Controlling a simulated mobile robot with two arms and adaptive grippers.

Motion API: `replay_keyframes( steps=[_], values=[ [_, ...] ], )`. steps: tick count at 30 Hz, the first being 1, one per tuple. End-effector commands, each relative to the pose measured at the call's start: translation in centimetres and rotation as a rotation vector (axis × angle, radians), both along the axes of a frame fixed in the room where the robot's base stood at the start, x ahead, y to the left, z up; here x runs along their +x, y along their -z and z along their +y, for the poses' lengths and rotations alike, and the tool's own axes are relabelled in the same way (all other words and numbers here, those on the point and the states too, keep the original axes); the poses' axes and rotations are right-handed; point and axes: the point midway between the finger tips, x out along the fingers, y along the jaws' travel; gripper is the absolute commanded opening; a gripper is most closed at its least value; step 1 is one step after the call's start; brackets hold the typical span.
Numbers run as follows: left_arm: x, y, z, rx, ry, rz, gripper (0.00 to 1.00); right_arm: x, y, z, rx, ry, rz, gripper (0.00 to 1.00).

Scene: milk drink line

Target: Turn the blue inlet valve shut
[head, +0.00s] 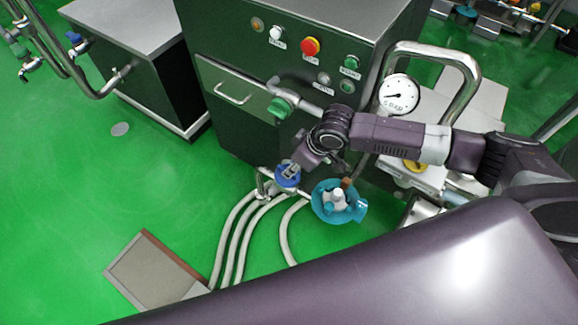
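The blue inlet valve (285,182) is low at the front of the dark machine, where pale hoses meet it. My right gripper (291,171) comes down over it from the upper right, with its fingertips at the blue handle. The fingers cover part of the handle, and I cannot tell whether they are closed on it. My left gripper is not in view.
A cyan round part (325,211) with a white top sits just right of the valve. A green-handled valve (280,107), a pressure gauge (398,94) and a bent steel pipe (432,50) are above. A floor plate (150,272) lies at lower left.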

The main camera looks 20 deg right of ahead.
Motion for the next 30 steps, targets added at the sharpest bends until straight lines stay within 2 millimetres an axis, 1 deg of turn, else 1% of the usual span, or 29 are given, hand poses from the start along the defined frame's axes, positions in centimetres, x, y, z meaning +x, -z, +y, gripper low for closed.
replay_keyframes(
  steps=[1,2,3,5,8,9,12,13,15,18,19,26,30],
  values=[
    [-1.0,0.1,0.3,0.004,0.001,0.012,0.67,0.2,0.8,0.3,0.0,0.0,0.001,0.27],
    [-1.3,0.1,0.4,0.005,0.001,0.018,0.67,0.3,1.2,0.3,-0.001,-0.001,0.001,0.27],
    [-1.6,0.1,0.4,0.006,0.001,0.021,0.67,0.6,1.6,0.4,-0.001,0.0,0.0,0.27],
    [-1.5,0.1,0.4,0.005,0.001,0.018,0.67,0.8,2.2,0.6,0.0,-0.001,-0.002,0.27],
    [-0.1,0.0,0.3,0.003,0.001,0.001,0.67,1.0,3.0,0.8,-0.001,-0.001,-0.001,0.27],
    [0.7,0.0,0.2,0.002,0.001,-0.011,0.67,1.0,3.2,0.8,-0.001,-0.001,-0.001,0.27],
    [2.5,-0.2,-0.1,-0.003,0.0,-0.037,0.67,1.1,3.4,0.9,-0.001,-0.001,-0.002,0.27],
    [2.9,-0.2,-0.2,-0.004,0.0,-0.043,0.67,1.1,3.4,0.9,-0.001,-0.001,-0.002,0.27],
    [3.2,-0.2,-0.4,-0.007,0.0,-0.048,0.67,1.1,3.4,0.9,-0.001,-0.001,-0.002,0.27],
    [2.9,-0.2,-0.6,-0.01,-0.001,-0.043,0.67,1.1,3.4,0.9,-0.001,-0.001,-0.002,0.27],
    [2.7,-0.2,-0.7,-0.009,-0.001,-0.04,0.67,1.1,3.4,0.9,-0.001,-0.001,-0.002,0.26],
    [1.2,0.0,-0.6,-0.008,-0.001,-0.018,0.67,1.1,3.4,0.9,-0.001,-0.001,-0.002,0.0],
    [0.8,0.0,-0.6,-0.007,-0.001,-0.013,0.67,1.1,3.4,0.9,-0.001,-0.001,-0.002,0.0]
  ],
)
